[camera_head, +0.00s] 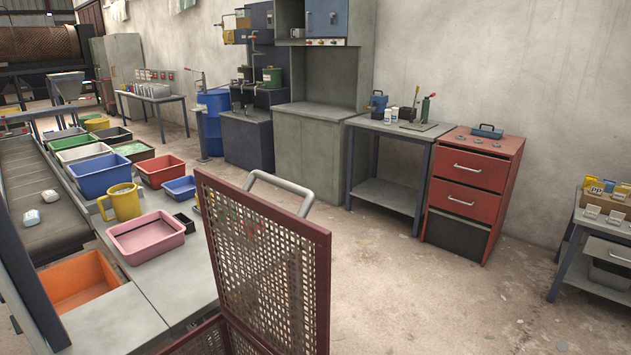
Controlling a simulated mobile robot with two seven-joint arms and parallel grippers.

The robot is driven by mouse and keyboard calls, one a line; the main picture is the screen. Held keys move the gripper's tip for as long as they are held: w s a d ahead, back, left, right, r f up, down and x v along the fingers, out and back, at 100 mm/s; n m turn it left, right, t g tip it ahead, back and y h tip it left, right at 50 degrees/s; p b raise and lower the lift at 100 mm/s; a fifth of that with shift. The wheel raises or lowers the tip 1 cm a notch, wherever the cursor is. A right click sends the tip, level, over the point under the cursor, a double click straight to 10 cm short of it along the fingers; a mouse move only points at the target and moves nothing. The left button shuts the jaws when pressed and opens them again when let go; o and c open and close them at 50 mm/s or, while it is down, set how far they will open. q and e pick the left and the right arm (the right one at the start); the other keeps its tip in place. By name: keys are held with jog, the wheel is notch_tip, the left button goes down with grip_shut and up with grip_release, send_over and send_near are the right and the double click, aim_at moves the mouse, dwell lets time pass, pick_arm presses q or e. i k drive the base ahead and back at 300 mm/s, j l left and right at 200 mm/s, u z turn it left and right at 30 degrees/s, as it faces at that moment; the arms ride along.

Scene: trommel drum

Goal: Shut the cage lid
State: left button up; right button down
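The cage lid (265,262) is a dark red framed panel of rusty perforated metal. It stands raised, nearly upright, in the lower middle of the head view. A grey bar handle (282,184) curves up behind its top edge. Part of the cage (200,338) shows below and to the left of the lid, at the bottom edge of the picture. The rest of the cage is cut off. Neither of my grippers shows in this view.
Left of the lid, a grey bench (168,292) holds a pink tray (146,236), a yellow mug (123,203) and several coloured bins beside a conveyor (45,215). Open concrete floor (420,300) lies to the right, before a red drawer cabinet (470,185).

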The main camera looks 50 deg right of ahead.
aim_at(298, 223)
jog(key=l, duration=1.4)
